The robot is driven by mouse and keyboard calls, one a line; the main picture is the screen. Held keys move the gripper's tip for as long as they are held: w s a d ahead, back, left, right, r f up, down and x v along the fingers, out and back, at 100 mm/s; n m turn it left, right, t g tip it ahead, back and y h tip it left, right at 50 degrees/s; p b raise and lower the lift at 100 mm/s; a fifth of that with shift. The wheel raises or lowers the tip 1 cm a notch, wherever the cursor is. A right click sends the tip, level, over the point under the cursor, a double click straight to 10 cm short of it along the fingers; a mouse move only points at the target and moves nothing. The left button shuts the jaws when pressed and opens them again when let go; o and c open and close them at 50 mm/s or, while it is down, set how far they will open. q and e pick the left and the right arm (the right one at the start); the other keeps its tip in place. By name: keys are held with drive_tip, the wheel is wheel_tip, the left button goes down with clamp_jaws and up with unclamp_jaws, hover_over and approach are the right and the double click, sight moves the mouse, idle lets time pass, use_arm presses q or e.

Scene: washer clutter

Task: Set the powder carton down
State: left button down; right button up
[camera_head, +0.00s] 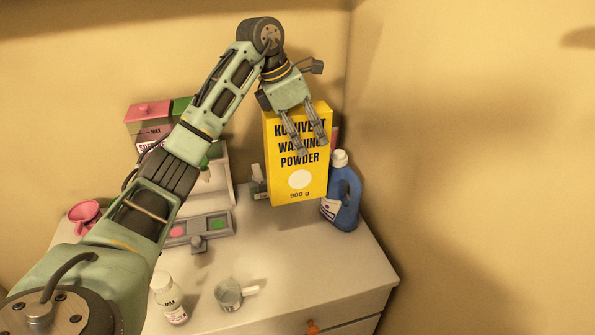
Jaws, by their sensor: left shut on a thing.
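The powder carton (299,181) is a tall yellow box with black lettering and a white circle on its front. It is upright, with its lower edge in front of the back part of the white top; a gap under it looks likely, but its underside is hidden. My left gripper (305,143) comes down from above and is shut on the upper part of the carton, with fingers across the lettering. My right gripper does not show.
A blue bottle (346,198) with a white cap stands close to the carton's right. A white bottle (168,297), a grey cup (229,295), a pink cup (85,214) and a tray (222,225) stand on the white top (300,262). Bare top lies in front of the carton.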

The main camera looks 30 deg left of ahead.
sight(304, 177)
use_arm(q)
wheel_tip(304, 177, down, 8)
drive_tip(key=shift+w+r+p, duration=0.1)
drive_tip(key=shift+w+p, duration=0.05)
drive_tip(key=shift+p, duration=0.95)
drive_tip(key=shift+f, duration=0.35)
drive_tip(key=shift+a+f+p, duration=0.1)
drive_tip(key=shift+f+p, duration=0.2)
drive_tip(key=shift+f, duration=0.3)
wheel_tip(304, 177, down, 2)
drive_tip(key=shift+f+p, duration=0.15)
drive_tip(key=shift+p, duration=0.3)
drive_tip(key=shift+f, duration=0.55)
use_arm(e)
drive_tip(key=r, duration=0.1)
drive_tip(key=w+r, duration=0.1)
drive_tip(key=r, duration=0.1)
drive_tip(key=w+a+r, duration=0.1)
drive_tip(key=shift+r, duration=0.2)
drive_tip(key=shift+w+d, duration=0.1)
use_arm(q)
drive_tip(key=c, duration=0.9)
unclamp_jaws()
drive_tip(key=shift+f, duration=0.15)
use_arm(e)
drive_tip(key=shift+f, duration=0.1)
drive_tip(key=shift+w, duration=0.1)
